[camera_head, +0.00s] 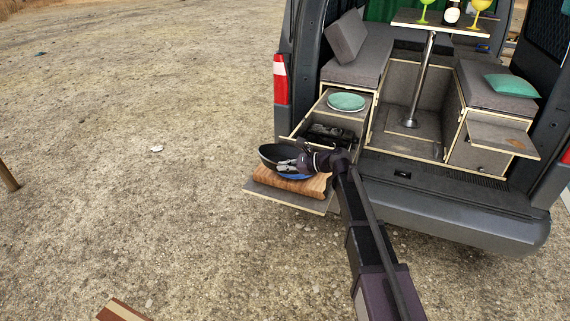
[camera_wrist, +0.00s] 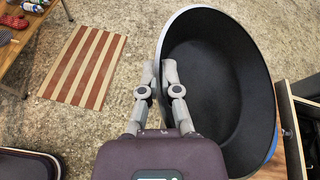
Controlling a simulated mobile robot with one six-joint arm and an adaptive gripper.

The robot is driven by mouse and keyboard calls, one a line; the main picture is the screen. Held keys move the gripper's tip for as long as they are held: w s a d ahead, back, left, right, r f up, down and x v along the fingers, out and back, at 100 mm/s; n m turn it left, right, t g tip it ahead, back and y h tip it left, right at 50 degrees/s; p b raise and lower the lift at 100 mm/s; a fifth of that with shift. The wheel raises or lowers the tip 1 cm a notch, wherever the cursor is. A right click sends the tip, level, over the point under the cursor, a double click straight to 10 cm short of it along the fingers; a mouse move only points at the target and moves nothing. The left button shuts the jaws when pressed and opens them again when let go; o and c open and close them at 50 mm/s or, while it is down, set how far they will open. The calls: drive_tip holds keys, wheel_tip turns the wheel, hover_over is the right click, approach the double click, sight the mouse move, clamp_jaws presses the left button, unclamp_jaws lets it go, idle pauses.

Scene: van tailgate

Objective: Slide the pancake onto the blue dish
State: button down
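The black pan (camera_wrist: 222,85) is tilted, its dark inside showing no pancake in the wrist view. In the head view the pan (camera_head: 268,153) is above the wooden board. My gripper (camera_wrist: 159,68) has its fingers close together on either side of the pan's left rim and looks shut on it; in the head view my gripper (camera_head: 287,166) is at the pan. A blue surface (camera_head: 295,177) shows under the pan, at the board; it looks like the blue dish, mostly hidden. I cannot see the pancake.
The wooden board (camera_head: 289,187) lies on a low pull-out shelf. A teal plate (camera_head: 346,102) sits on the counter behind, above an open drawer with a black stove (camera_head: 330,134). A striped mat (camera_wrist: 85,66) lies on the gravel. Open ground is to the left.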

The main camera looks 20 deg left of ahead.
drive_tip(key=shift+s+f+n+t+b, duration=0.5)
drive_tip(key=shift+s+f+n+b, duration=0.3)
drive_tip(key=shift+s+f, duration=0.15)
drive_tip(key=shift+w, duration=0.1)
